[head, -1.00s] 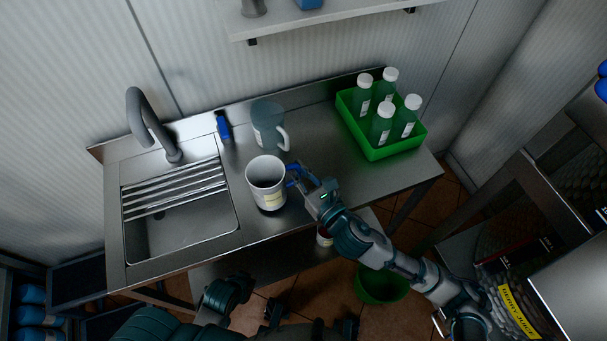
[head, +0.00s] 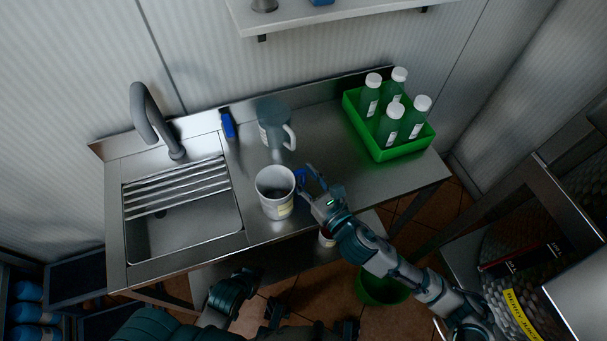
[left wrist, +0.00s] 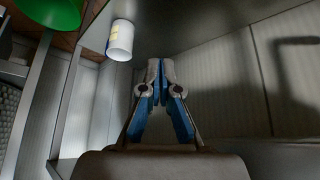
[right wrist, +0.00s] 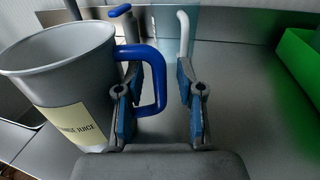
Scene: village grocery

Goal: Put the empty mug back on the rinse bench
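A white mug (head: 275,194) with a blue handle stands upright on the steel rinse bench (head: 330,170), near its front edge and right of the sink. In the right wrist view the mug (right wrist: 70,90) carries an "ORANGE JUICE" label; its inner bottom is hidden there. My right gripper (right wrist: 158,72) is open, its fingers on either side of the blue handle (right wrist: 158,80). The handle looks close to the left finger; contact cannot be told. My left gripper (left wrist: 161,66) is shut and empty, low in front of the bench.
A clear jug (head: 272,125) with a pale handle stands behind the mug. A green crate (head: 385,150) of several bottles is at the bench's right. The sink (head: 185,225) and tap (head: 150,120) are left. A green bucket (head: 382,290) stands on the floor.

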